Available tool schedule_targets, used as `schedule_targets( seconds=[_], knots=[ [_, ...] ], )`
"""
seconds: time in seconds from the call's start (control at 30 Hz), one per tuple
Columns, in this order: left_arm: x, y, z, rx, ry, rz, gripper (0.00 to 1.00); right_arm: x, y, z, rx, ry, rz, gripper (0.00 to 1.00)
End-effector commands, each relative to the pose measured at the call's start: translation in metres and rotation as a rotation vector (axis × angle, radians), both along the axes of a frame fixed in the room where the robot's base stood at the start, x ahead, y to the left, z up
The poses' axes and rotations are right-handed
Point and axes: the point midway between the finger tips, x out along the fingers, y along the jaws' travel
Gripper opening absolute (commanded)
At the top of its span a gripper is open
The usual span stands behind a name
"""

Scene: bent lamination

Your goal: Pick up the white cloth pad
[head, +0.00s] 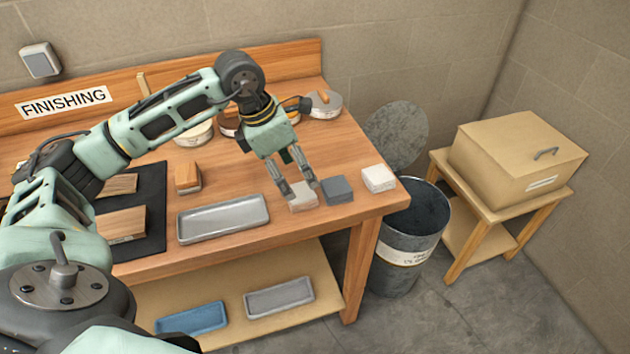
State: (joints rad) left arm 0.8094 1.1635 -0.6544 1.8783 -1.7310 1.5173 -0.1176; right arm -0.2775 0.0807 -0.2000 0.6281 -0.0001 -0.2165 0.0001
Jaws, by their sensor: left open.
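Three small block-like pads sit in a row near the right front edge of the wooden bench. The left one is a pale, off-white pad (303,199), the middle one is a dark grey pad (337,190), and the right one is a white pad (378,179). Which of the two pale pads is cloth I cannot tell. My left gripper (298,187) points down with its fingers apart at the off-white pad, partly hiding it. Whether the fingers touch it I cannot tell. My right gripper is not in view.
A grey tray (222,218) lies left of the pads, with a sanding block (188,178) behind it. Wood pieces lie on a black mat (152,190). Several round tins (325,105) stand at the back. A metal bin (412,222) stands right of the bench (345,150).

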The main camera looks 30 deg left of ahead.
Motion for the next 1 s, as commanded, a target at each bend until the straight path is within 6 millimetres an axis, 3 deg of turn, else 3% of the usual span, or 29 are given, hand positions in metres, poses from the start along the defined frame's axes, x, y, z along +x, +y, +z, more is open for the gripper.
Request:
schedule_targets(
  seconds=[0.13,0.33,0.47,0.57,0.7,0.83,0.93,1.0],
  knots=[
    [0.000,0.009,-0.008,0.031,0.014,0.010,0.70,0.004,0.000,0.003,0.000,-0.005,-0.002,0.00],
    [0.006,0.003,-0.028,0.026,0.013,0.007,0.70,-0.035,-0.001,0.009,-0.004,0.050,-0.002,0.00],
    [0.012,-0.002,-0.045,0.025,0.015,0.007,0.70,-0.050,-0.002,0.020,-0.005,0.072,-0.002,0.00],
    [0.016,-0.004,-0.060,0.024,0.014,0.007,0.70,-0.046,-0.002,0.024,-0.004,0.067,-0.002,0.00],
    [0.019,-0.006,-0.072,0.025,0.011,0.007,0.70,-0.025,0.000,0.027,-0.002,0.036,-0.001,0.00],
    [0.019,-0.006,-0.073,0.025,0.009,0.006,0.70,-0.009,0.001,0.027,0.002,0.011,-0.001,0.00],
    [0.019,-0.006,-0.073,0.025,0.009,0.006,0.70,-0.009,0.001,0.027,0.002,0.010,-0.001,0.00],
    [0.019,-0.006,-0.073,0.025,0.009,0.006,0.64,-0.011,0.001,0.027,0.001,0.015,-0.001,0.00]
  ],
)
